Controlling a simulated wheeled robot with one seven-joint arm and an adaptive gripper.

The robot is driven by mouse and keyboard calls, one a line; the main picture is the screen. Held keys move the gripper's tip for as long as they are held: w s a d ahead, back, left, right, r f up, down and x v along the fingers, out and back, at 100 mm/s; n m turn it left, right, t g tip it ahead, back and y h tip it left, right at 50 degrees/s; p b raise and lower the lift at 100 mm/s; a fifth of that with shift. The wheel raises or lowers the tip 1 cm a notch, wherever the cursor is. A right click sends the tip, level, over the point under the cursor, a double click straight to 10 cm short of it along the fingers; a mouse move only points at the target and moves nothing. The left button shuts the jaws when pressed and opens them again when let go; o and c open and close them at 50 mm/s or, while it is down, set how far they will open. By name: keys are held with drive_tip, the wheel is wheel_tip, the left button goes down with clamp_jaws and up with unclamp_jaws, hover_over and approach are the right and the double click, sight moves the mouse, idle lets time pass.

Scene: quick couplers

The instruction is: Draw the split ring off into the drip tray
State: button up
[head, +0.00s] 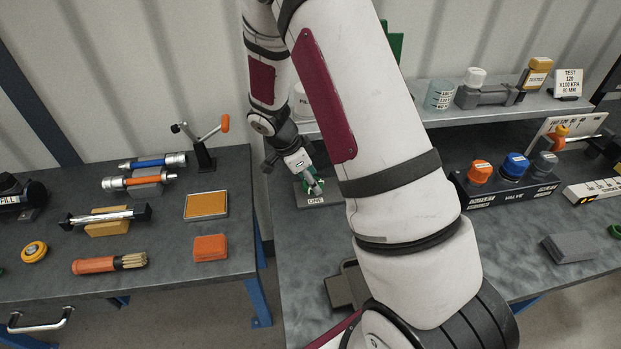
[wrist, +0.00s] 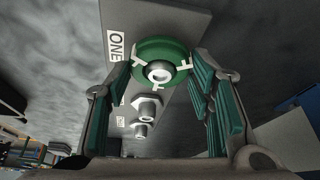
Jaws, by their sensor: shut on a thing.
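The split ring (wrist: 151,48), green with pale marks, sits around a metal coupler stub (wrist: 160,72) on a grey plate marked ONE (wrist: 185,20). My gripper (wrist: 162,66) has its teal-padded fingers on both sides of the ring and is shut on it. In the head view my gripper (head: 313,183) is small, over the plate (head: 318,201) on the right bench, and the ring shows only as a bit of green. A grey-brown open tray (head: 340,291), which looks like the drip tray, is nearer on that bench, partly hidden by my arm.
Two more metal fittings (wrist: 146,108) stand on the same plate, close below the ring in the wrist view. A valve block (head: 508,190) and a shelf (head: 500,108) are at the right. A gap separates the left bench (head: 170,240) from the right one.

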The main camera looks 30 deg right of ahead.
drive_tip(key=c, duration=0.5)
drive_tip(key=shift+r, duration=0.15)
drive_tip(key=shift+r+p, duration=0.65)
drive_tip(key=shift+r, duration=1.1)
drive_tip(key=shift+r+p, duration=0.6)
drive_tip(key=shift+r, duration=1.4)
